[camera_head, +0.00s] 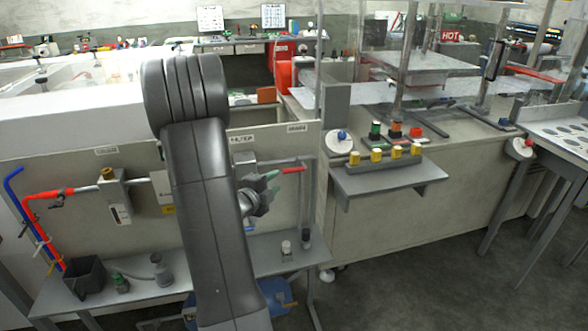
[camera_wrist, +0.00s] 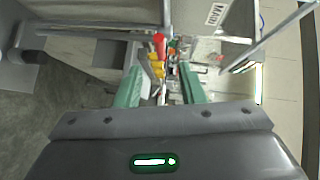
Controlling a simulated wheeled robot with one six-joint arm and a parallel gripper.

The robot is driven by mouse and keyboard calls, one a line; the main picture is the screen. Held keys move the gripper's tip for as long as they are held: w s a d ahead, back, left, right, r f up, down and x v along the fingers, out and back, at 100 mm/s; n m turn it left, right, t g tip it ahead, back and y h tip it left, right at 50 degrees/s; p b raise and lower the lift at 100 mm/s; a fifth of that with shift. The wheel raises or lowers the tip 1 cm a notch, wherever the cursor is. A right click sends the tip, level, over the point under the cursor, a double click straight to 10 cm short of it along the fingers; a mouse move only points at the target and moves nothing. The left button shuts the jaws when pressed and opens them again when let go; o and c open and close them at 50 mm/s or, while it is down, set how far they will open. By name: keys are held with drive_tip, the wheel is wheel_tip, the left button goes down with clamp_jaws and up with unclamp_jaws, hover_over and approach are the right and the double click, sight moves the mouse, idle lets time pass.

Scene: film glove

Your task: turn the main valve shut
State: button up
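The main valve's red lever handle (camera_head: 293,170) sticks out sideways on the wall panel, just right of my gripper (camera_head: 273,184). The wrist view shows a red handle end (camera_wrist: 159,44) ahead, between the lines of my green fingers. My gripper (camera_wrist: 160,72) is open, with its fingers wide apart and nothing held between them. The handle looks a little beyond the fingertips; I cannot tell whether they touch. My arm hides the pipe left of the valve.
A grey shelf (camera_head: 390,178) with several yellow knobs stands right of the valve. A lower bench (camera_head: 215,262) below carries small bottles and a dark bin (camera_head: 85,275). A red and blue pipe (camera_head: 40,215) is at the left. Floor is clear at the lower right.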

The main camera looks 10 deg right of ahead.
sight(289, 172)
drive_tip(key=p+x, duration=0.1)
drive_tip(key=x, duration=0.9)
drive_tip(key=shift+w+d+f+p, duration=0.1)
drive_tip(key=shift+w+d+p, duration=0.1)
drive_tip(key=shift+w+p, duration=0.1)
clamp_jaws()
